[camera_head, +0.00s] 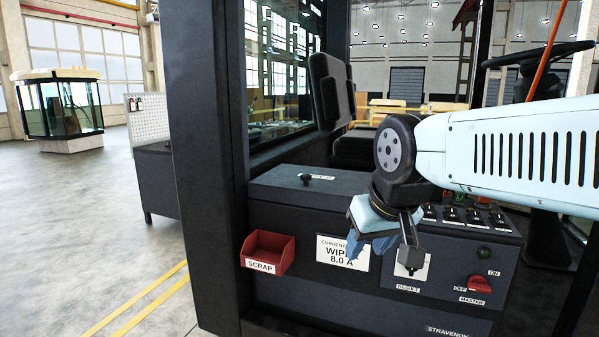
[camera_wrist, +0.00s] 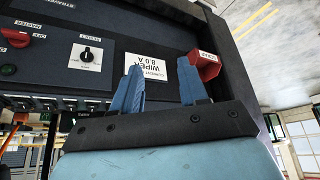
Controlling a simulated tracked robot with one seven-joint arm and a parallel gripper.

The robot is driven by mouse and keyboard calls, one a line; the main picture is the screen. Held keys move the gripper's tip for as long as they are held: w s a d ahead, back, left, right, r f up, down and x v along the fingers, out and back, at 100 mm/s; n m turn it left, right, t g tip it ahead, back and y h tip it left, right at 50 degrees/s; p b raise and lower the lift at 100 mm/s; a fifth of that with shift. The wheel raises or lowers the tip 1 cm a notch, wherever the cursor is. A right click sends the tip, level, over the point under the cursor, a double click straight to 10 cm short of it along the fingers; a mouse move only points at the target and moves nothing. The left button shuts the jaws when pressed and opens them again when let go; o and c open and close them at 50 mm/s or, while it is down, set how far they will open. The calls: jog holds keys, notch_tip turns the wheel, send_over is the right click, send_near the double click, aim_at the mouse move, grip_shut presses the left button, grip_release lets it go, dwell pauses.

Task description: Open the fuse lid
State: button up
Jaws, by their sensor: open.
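A dark flat lid (camera_head: 335,186) with a small black knob (camera_head: 305,178) lies on top of the left part of the dark console. It looks closed; I take it to be the fuse lid. My gripper (camera_head: 371,250) hangs to the right of the knob and in front of the console, with its blue fingers pointing down near the WIPER 8.0 A card (camera_head: 335,253). In the wrist view my gripper (camera_wrist: 165,62) has its two blue fingers apart with nothing between them. The lid and knob do not show clearly in the wrist view.
A red SCRAP bin (camera_head: 268,254) hangs on the console front at left, beside a thick dark post (camera_head: 205,150). Right of the card are a RESULT selector (camera_head: 410,268), a red MASTER switch (camera_head: 480,284) and a row of switches. A seat (camera_head: 332,90) stands behind.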

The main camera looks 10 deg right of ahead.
jog(key=shift+o, duration=0.8)
jog(key=shift+w+r, duration=0.1)
jog(key=shift+o, duration=0.6)
jog(key=w+r, duration=0.2)
jog(key=w+a+r, duration=0.1)
jog(key=w, duration=0.1)
jog(key=shift+w+r, duration=0.15)
jog(key=shift+r, duration=0.25)
notch_tip(320, 180, up, 10)
jog(key=n+g, duration=0.1)
jog(key=n, duration=0.1)
send_over(306, 175)
jog(key=s, duration=0.6)
jog(key=shift+y, duration=0.3)
jog(key=x, duration=1.2)
jog(key=shift+w+d+f, duration=0.3)
jog(key=shift+d+f, duration=0.05)
grip_shut()
